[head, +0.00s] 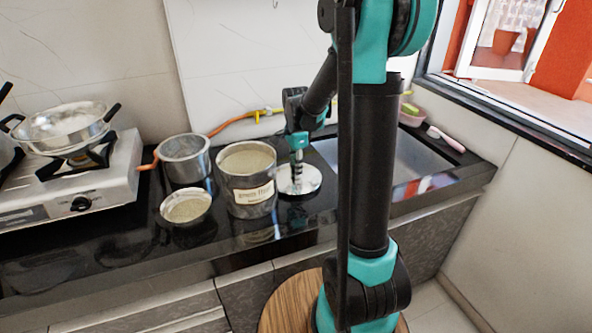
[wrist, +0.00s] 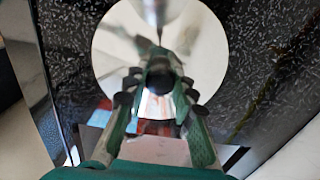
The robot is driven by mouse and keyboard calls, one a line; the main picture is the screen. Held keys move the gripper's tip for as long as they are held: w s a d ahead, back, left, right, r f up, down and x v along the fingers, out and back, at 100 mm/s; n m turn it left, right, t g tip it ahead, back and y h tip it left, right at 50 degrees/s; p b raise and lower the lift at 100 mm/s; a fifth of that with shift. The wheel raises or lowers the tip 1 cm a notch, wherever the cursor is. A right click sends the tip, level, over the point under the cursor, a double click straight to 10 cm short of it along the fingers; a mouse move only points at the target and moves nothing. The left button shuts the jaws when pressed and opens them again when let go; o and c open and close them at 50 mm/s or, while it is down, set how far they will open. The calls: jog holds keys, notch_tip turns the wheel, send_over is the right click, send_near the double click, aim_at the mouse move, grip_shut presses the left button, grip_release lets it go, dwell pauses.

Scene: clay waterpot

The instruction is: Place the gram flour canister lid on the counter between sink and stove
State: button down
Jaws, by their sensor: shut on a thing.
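The gram flour canister lid (head: 308,182) is a round, shiny metal disc just right of the canister, at or just above the black counter, near the sink's left edge. In the wrist view the lid (wrist: 207,62) appears as a large pale disc beyond my fingers. My gripper (head: 297,172) points down at the middle of the lid and is shut on it; the fingers (wrist: 160,85) hide the grip point. The open gram flour canister (head: 250,197) stands upright with its label facing forward. Whether the lid touches the counter is unclear.
The stove (head: 80,190) with a pan (head: 62,125) is at left. A steel pot (head: 184,160) and small bowl (head: 186,208) stand between stove and canister. The sink (head: 400,165) is right of the lid. An orange hose (head: 232,122) runs behind. The counter (head: 110,240) is clear at front left.

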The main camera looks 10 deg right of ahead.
jog(key=shift+f, duration=0.25)
jog(key=shift+f, duration=0.15)
jog(key=c, duration=1.3)
grip_release()
jog(key=shift+o, duration=0.2)
notch_tip(320, 180, up, 12)
